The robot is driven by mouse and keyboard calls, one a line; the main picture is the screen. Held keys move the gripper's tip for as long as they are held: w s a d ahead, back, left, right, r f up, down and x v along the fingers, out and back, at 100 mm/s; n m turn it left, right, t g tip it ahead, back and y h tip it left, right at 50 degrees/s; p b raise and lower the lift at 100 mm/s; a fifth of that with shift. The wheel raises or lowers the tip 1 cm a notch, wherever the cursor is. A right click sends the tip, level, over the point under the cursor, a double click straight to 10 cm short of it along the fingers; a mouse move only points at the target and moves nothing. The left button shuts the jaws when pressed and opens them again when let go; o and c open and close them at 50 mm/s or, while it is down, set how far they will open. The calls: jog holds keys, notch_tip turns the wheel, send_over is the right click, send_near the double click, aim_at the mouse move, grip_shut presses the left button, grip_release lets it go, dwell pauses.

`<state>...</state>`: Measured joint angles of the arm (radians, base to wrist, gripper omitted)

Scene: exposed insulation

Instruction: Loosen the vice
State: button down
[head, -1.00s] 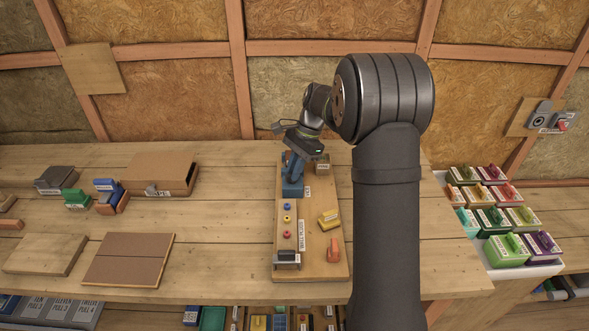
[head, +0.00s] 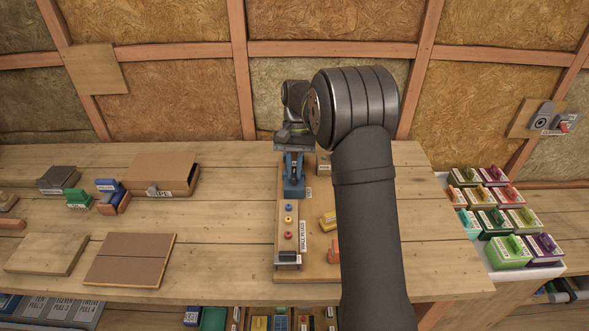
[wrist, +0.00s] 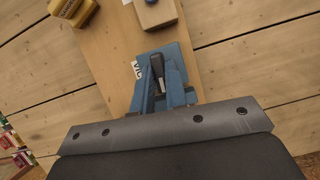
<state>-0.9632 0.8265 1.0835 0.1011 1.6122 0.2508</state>
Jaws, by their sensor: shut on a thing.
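The blue vice (head: 294,188) is at the far end of a wooden board on the bench. In the wrist view the vice (wrist: 181,58) shows beyond my gripper, with a white label, partly cut off, beside it. My gripper (head: 294,162) points down at the vice from the far side and is shut on part of it. The gripper also shows in the wrist view (wrist: 164,88).
The wooden board (head: 312,265) also holds coloured knobs (head: 288,221), a yellow block (head: 328,221) and a wooden block (wrist: 157,12) close to the vice. My arm covers the board's right side.

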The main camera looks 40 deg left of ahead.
jog(key=shift+n+t, duration=0.3)
jog(key=shift+n, duration=0.3)
jog(key=c, duration=1.4)
grip_release()
jog(key=shift+c, duration=0.2)
jog(key=v, duration=1.2)
jog(key=shift+a, duration=0.15)
jog(key=shift+f, duration=0.1)
jog(key=x, duration=1.2)
